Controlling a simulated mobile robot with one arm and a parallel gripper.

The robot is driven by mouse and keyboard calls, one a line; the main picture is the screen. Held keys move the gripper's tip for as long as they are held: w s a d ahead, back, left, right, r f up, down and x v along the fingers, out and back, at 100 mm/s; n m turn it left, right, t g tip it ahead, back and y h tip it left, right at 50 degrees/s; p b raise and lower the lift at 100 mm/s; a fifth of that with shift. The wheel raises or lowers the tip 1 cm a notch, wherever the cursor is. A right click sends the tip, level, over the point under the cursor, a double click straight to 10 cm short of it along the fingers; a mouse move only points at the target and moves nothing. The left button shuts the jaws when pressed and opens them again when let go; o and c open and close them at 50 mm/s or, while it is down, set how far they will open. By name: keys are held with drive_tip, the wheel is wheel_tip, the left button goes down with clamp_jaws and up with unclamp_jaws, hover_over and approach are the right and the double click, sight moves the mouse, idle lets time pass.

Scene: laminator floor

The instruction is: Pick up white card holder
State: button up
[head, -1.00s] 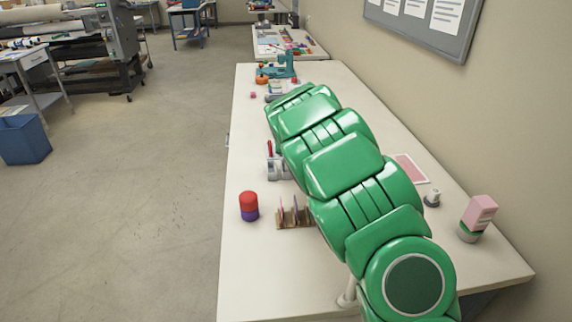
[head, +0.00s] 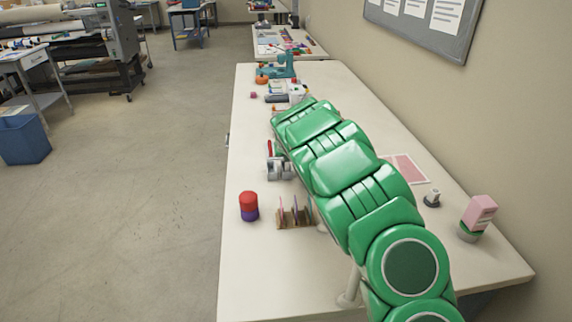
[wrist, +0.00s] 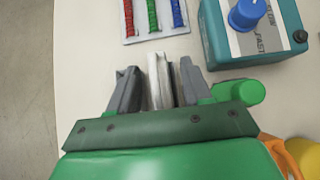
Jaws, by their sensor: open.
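In the wrist view, a pale upright piece that looks like the white card holder (wrist: 155,84) stands between the two grey fingers of my gripper (wrist: 158,68). A darker grey face shows beside it, close to the right finger. The jaws are apart, one finger on each side of the piece, and I cannot tell whether either touches it. The holder's lower part is hidden by the gripper body. In the head view my green arm hides the gripper, and I cannot make out the holder for certain.
In the wrist view, a tray (wrist: 182,32) with red, green and blue strips lies ahead. A teal container (wrist: 285,42) with a blue knob stands ahead right. Orange and yellow things are close at lower right. In the head view, a red-and-purple cylinder (head: 249,206) stands on the table's left side.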

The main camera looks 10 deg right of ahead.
clamp_jaws()
idle(0.4)
